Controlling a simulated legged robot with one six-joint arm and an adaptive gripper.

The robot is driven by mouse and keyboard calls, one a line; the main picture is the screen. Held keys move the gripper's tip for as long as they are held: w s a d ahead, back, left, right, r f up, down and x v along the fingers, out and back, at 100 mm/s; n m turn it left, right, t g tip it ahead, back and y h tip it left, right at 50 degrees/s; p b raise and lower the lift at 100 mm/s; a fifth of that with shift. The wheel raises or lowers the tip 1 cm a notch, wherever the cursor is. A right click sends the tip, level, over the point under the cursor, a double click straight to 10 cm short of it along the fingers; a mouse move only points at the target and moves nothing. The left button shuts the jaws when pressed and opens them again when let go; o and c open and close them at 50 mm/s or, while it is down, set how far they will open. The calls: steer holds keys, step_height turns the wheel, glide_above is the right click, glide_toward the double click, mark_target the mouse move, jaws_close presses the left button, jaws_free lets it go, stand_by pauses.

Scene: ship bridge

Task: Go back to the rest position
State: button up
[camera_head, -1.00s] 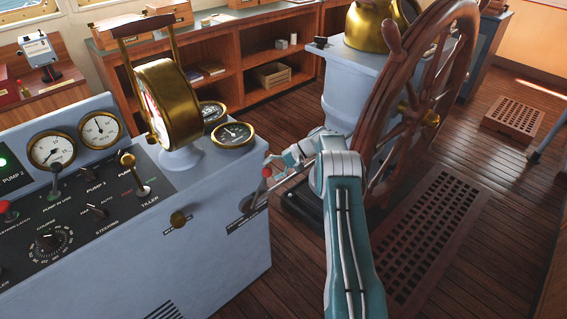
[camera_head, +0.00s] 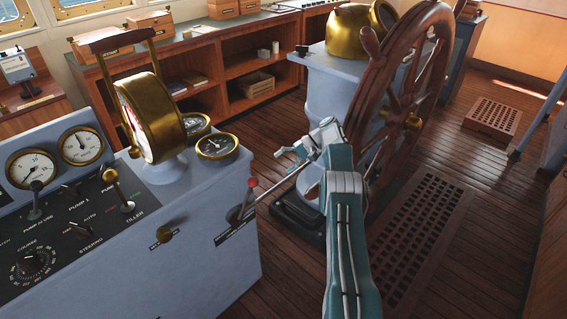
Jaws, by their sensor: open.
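My gripper (camera_head: 284,164) is open and empty at the end of my teal and white arm, in the middle of the view. It is in the air to the right of the grey console (camera_head: 225,230), apart from it. A lever with a red knob (camera_head: 252,183) stands on the console's right side, left of and below my gripper. The wooden ship's wheel (camera_head: 408,75) rises to the right, behind my arm. My arm hides part of the wheel's lower side and its pedestal.
The brass engine telegraph (camera_head: 152,118) stands on the console beside round gauges (camera_head: 217,147). Wooden shelves (camera_head: 210,72) run along the back. A floor grating (camera_head: 425,225) lies to the right of my arm. The plank floor between console and shelves is clear.

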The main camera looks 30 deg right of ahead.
steer(key=a+r+h, duration=0.2)
steer(key=a+r, duration=0.2)
steer(key=r, duration=0.3)
steer(key=a+r+h, duration=0.1)
steer(key=a+r, duration=0.3)
steer(key=r, duration=0.3)
steer(key=s+a+r+n+h, duration=0.1)
steer(key=s+a+r+h, duration=0.3)
steer(key=s+a+r, duration=0.5)
steer(key=s+a+r+n+t+h, duration=0.1)
steer(key=s+a+r, duration=0.1)
steer(key=s, duration=0.6)
steer(key=s+a+r+n+h, duration=0.1)
steer(key=s+a+r+h, duration=0.15)
steer(key=s, duration=0.55)
steer(key=s+a+f+n+t+h, duration=0.1)
steer(key=s+f, duration=0.4)
steer(key=s, duration=0.9)
steer(key=shift+s+a+n+t, duration=0.2)
steer(key=shift+n+t, duration=0.3)
steer(key=shift+t, duration=0.5)
